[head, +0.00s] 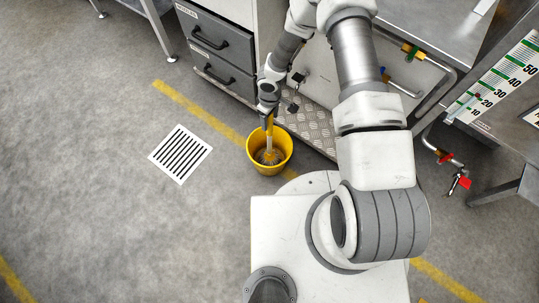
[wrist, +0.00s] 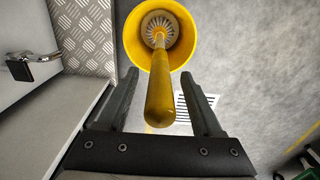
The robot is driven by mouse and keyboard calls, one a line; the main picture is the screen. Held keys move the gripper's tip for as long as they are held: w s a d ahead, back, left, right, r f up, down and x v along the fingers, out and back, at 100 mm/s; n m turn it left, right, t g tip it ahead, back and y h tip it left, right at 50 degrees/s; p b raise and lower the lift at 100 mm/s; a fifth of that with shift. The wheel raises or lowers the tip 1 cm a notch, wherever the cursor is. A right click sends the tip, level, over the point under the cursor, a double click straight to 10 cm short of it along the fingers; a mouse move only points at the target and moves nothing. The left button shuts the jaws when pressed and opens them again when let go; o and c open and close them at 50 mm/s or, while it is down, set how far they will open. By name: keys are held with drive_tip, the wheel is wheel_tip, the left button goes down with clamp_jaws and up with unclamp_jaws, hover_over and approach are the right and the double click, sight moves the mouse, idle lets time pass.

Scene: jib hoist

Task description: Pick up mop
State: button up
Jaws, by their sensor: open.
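The mop (wrist: 160,95) has a yellow handle and a pale, bristly head that sits down in a yellow bucket (wrist: 133,38). The bucket stands on the floor in the head view (head: 285,155), and the mop's shaft (head: 269,142) rises out of it. My gripper (wrist: 158,85) is open in the wrist view, with one dark finger on each side of the handle. The handle lies between the fingers in the picture; I cannot tell how deep it is in the jaws. In the head view my gripper is just above the bucket, and its fingers are hard to make out.
A drawer cabinet (head: 222,45) stands behind the bucket at upper left. A metal tread-plate step (head: 308,122) lies right beside the bucket. A floor drain grate (head: 180,153) and open grey floor are to the left. A large measuring scale (head: 500,78) is at right.

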drive_tip(key=shift+f, duration=0.85)
drive_tip(key=shift+c, duration=0.4)
clamp_jaws()
